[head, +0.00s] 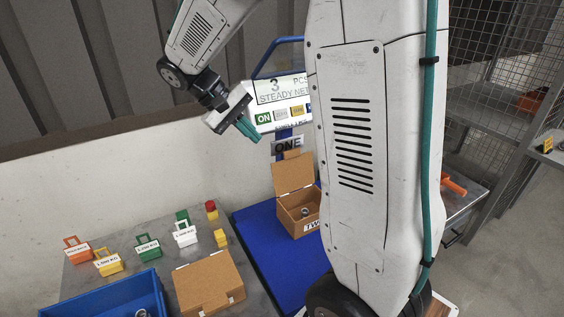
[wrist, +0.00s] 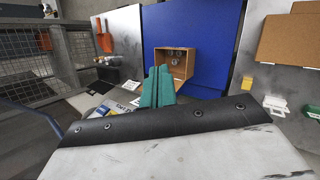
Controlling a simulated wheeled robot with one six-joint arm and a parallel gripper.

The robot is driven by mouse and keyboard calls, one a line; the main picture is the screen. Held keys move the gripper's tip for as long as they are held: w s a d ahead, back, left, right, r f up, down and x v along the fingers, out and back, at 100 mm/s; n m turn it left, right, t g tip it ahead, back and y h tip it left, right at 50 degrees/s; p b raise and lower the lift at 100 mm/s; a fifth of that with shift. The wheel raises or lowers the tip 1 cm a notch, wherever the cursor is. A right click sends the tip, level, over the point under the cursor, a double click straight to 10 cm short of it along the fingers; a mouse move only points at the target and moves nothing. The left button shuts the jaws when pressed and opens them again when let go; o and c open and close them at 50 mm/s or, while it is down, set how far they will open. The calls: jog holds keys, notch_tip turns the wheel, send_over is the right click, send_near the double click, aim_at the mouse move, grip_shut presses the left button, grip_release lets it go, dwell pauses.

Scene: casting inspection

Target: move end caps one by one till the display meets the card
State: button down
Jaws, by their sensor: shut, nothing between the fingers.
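My gripper (head: 250,132) has teal fingers closed together and empty, raised in front of the display (head: 283,98). The display reads 3 PCS and STEADY NET, its right part hidden by my arm. An open cardboard box (head: 292,208) stands on the blue platform (head: 265,250), with a metal end cap (head: 305,211) visible inside. The wrist view shows round metal pieces (wrist: 177,56) in this box, beyond my fingers (wrist: 157,88). A card on its front (head: 312,226) shows "TW", the rest cut off by my arm.
A blue bin (head: 100,298) at lower left holds a partly visible metal piece (head: 141,313). A closed cardboard box (head: 207,285) stands beside it. An orange scoop-like thing (wrist: 104,38) and mesh fencing (head: 500,75) are farther off.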

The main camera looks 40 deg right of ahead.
jog(key=w+d+f+g+h, duration=0.2)
jog(key=w+d+f+h, duration=0.15)
jog(key=w+f, duration=0.5)
jog(key=m+g+h, duration=0.1)
jog(key=g+h, duration=0.1)
jog(key=h, duration=0.5)
send_near(284, 161)
jog(key=w+d+f, duration=0.1)
jog(key=w+d, duration=0.1)
jog(key=x, duration=0.9)
jog(key=shift+s+d+f, duration=0.2)
jog(key=shift+s, duration=0.05)
jog(key=shift+s, duration=0.1)
